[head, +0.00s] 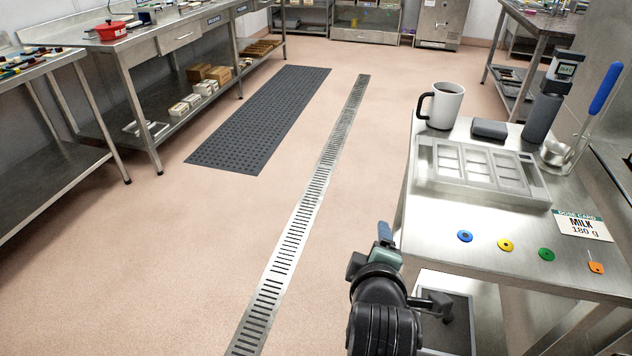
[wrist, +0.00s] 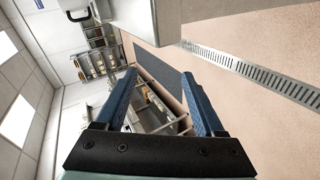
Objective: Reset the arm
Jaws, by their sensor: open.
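My arm is folded upright at the bottom of the head view, left of the steel work table (head: 480,225). My gripper (head: 385,230) points up beside the table's left edge, apart from everything on it. In the wrist view my gripper (wrist: 158,78) shows two blue fingers spread apart with nothing between them. That view is tilted and looks past the fingers at the room. No object is held.

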